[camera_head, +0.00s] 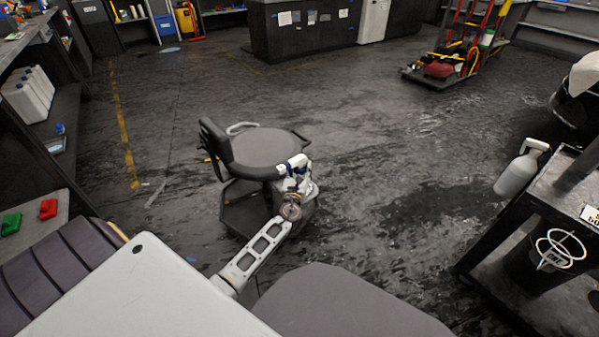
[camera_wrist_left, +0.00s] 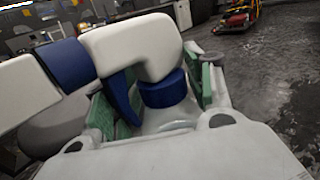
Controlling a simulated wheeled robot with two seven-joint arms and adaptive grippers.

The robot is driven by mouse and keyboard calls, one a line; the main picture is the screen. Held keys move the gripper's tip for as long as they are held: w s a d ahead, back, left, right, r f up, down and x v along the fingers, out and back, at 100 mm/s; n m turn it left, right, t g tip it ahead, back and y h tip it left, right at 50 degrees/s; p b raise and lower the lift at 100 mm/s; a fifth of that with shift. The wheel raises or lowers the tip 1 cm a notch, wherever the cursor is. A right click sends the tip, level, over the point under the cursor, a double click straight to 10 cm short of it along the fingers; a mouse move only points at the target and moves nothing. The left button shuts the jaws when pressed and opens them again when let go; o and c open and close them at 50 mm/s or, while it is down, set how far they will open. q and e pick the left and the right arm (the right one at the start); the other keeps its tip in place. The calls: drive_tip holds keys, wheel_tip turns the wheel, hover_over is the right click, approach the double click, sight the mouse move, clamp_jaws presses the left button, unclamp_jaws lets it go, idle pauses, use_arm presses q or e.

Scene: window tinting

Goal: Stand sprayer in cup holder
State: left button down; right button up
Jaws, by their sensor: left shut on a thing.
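In the head view my left gripper (camera_head: 297,178) is in front of the stool, shut on the sprayer (camera_head: 293,164), of which a small white and blue part shows. In the left wrist view the sprayer's white head (camera_wrist_left: 130,47), blue trigger and blue collar are large and close. The collar sits between the green finger pads (camera_wrist_left: 160,105). The bottle below is mostly hidden by the gripper. I cannot clearly make out the cup holder; a white wire ring (camera_head: 560,249) shows at the dark cart on the right. My right gripper is not in view.
A dark stool (camera_head: 268,147) with a low backrest stands just beyond my left gripper. The dark cart (camera_head: 562,192) at the right has a white bottle (camera_head: 517,172) at its side. A shelf with white jugs (camera_head: 30,93) stands left. Open floor lies between stool and cart.

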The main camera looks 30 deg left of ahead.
sight(299, 172)
use_arm(q)
drive_tip(key=c, duration=0.5)
unclamp_jaws()
drive_tip(key=shift+p+v, duration=0.4)
drive_tip(key=shift+v, duration=1.1)
drive_tip(key=p+v, duration=0.1)
drive_tip(key=v, duration=0.8)
drive_tip(key=shift+r, duration=0.1)
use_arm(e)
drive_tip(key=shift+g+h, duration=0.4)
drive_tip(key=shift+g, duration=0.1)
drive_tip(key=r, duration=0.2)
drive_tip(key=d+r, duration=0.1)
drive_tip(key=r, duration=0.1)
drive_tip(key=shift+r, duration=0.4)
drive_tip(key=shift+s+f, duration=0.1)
